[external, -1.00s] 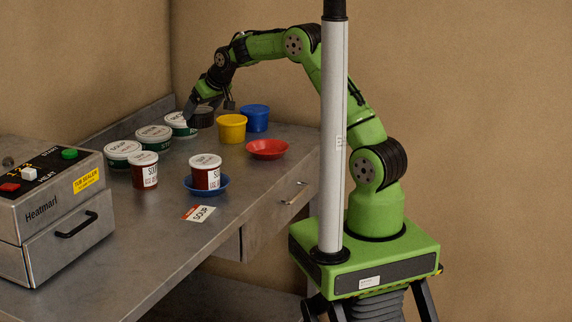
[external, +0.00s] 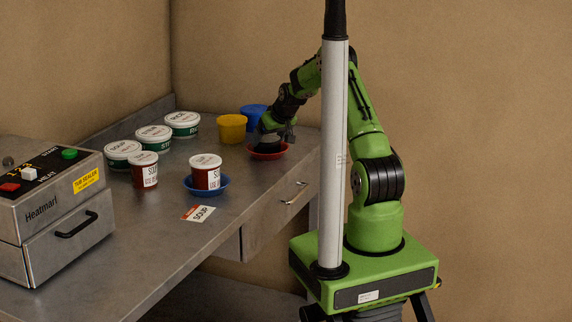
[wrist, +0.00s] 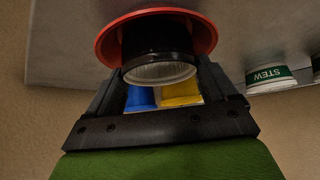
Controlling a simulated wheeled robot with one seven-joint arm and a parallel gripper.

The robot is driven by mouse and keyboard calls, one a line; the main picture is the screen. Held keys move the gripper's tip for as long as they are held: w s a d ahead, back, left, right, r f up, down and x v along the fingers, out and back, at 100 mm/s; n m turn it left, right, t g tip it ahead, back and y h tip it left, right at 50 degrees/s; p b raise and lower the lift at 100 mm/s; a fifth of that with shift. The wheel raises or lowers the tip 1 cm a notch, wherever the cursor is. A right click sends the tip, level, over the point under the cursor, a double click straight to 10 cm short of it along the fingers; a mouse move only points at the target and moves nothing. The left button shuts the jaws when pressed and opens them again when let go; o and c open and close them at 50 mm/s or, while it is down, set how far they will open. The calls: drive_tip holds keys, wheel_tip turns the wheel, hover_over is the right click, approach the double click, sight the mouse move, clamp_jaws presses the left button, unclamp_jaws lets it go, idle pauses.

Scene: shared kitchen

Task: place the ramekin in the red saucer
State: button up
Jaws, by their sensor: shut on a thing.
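The dark ramekin (wrist: 158,72) is between the two fingers of my gripper (wrist: 160,82) in the wrist view, with its pale ribbed face toward the camera. My gripper (external: 270,138) is shut on it and points down at the red saucer (external: 268,157) in the external view. The red saucer's rim (wrist: 110,32) shows around the far side of the ramekin in the wrist view. The ramekin (external: 267,149) is at the middle of the saucer; whether it rests on the bottom or hangs just above it, I cannot tell.
A yellow cup (external: 231,128) and a blue cup (external: 252,118) stand close behind the saucer. A blue saucer (external: 206,186) holds a soup tub (external: 205,170). Several lidded tubs stand to the left. A Heatmarl machine (external: 50,215) is at the front left.

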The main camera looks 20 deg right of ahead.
drive_tip(key=shift+f, duration=0.2)
drive_tip(key=shift+f, duration=0.15)
drive_tip(key=o, duration=1)
drive_tip(key=shift+o, duration=0.2)
drive_tip(key=s+d+r+h, duration=0.1)
drive_tip(key=s+d+r, duration=0.2)
drive_tip(key=s+r, duration=1.7)
drive_tip(key=s+f+m+g, duration=0.1)
drive_tip(key=s, duration=1)
drive_tip(key=s+d+f+m, duration=0.1)
drive_tip(key=s+f, duration=0.1)
drive_tip(key=s, duration=0.9)
drive_tip(key=shift+s+d+f+g+h+p, duration=0.15)
drive_tip(key=shift+s+d+g+h+p, duration=0.15)
drive_tip(key=shift+g+p, duration=0.1)
